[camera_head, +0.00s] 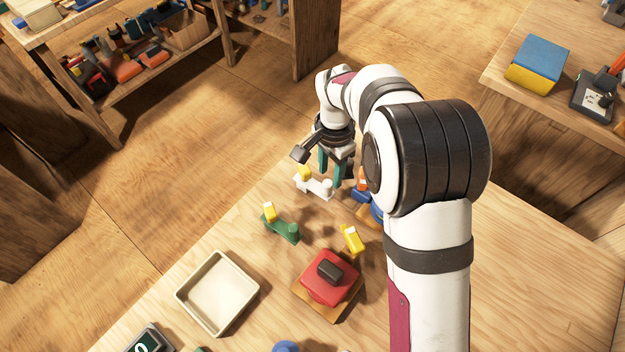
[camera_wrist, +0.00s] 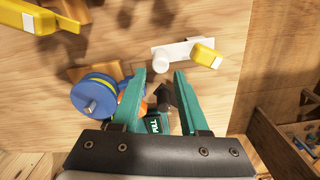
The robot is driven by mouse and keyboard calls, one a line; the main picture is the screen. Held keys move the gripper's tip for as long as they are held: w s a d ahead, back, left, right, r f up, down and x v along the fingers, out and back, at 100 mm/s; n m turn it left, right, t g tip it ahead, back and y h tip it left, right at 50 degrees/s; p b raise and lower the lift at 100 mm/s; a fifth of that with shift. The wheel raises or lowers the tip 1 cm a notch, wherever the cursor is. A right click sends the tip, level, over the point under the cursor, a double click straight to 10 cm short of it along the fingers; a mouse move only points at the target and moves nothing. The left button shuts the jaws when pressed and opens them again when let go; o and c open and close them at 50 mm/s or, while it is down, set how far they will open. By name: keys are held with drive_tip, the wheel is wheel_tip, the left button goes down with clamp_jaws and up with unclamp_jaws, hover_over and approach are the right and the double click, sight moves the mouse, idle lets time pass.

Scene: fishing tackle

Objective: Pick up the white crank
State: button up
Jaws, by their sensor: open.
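The white crank (camera_head: 317,187) lies on the wooden table near its far edge, with a yellow knob at its left end. In the wrist view the white crank (camera_wrist: 172,55) is ahead of the fingertips, its round white boss toward the left and its yellow knob (camera_wrist: 207,52) at the right. My gripper (camera_head: 335,178) is above the table, just right of the crank and apart from it. In the wrist view my gripper (camera_wrist: 160,80) has its two green fingers spread with no crank between them.
A blue and yellow spool (camera_wrist: 95,97) stands beside the left finger. A green crank (camera_head: 281,226) with a yellow knob, a red block (camera_head: 331,280) on a wooden base and a cream tray (camera_head: 247,281) are nearer. The table's right side is clear.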

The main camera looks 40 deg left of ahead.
sight(327, 183)
drive_tip(key=f, duration=0.4)
drive_tip(key=shift+s+a+f, duration=0.1)
drive_tip(key=shift+s+f, duration=0.15)
drive_tip(key=shift+s, duration=0.15)
clamp_jaws()
